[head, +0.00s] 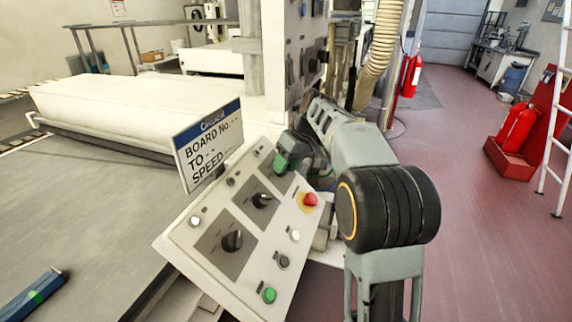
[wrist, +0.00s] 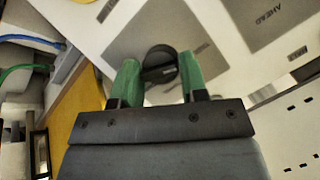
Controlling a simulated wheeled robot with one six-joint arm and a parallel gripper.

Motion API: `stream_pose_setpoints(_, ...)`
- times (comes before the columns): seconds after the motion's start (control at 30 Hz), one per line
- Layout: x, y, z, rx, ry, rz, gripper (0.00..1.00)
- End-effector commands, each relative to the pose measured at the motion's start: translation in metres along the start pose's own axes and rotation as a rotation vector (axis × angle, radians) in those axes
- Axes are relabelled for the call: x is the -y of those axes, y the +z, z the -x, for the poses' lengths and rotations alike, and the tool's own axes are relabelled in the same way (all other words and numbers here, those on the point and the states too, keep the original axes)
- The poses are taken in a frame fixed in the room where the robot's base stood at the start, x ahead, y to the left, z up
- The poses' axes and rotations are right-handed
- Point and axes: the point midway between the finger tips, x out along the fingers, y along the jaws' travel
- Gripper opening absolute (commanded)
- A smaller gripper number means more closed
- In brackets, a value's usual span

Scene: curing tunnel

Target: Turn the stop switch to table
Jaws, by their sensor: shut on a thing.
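The tilted white control panel (head: 205,255) has a row of black rotary switches. The near switch (head: 232,240) and the middle switch (head: 262,200) show in the head view. My gripper (head: 290,158) is at the panel's far end, hiding the switch there. In the wrist view, my gripper's green fingers (wrist: 160,72) are shut on a black rotary switch (wrist: 158,60), one on each side. Its grip bar lies roughly across the picture. Its position labels cannot be read, so I cannot confirm its name. A grey plate marked AHEAD (wrist: 265,20) is at the right.
A red mushroom button (head: 310,199) on a yellow base sits close to my gripper. White, dark and green (head: 269,295) buttons line the panel's right side. A sign (head: 208,145) stands behind the panel. The conveyor table (head: 90,215) is at left; open floor (head: 470,230) is at right.

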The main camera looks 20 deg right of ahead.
Motion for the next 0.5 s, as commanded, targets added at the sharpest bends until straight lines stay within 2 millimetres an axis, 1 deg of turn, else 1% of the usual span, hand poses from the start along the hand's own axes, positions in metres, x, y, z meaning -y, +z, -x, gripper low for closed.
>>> stream_pose_setpoints(0.03,0.0009,-0.0011,0.0016,-0.005,0.001,0.002,0.41)
stream_pose_setpoints(0.27,0.0003,-0.0004,0.0008,-0.002,0.0,0.0,0.63)
stream_pose_setpoints(0.5,-0.0001,0.0,0.0008,0.0,0.0,-0.001,0.63)
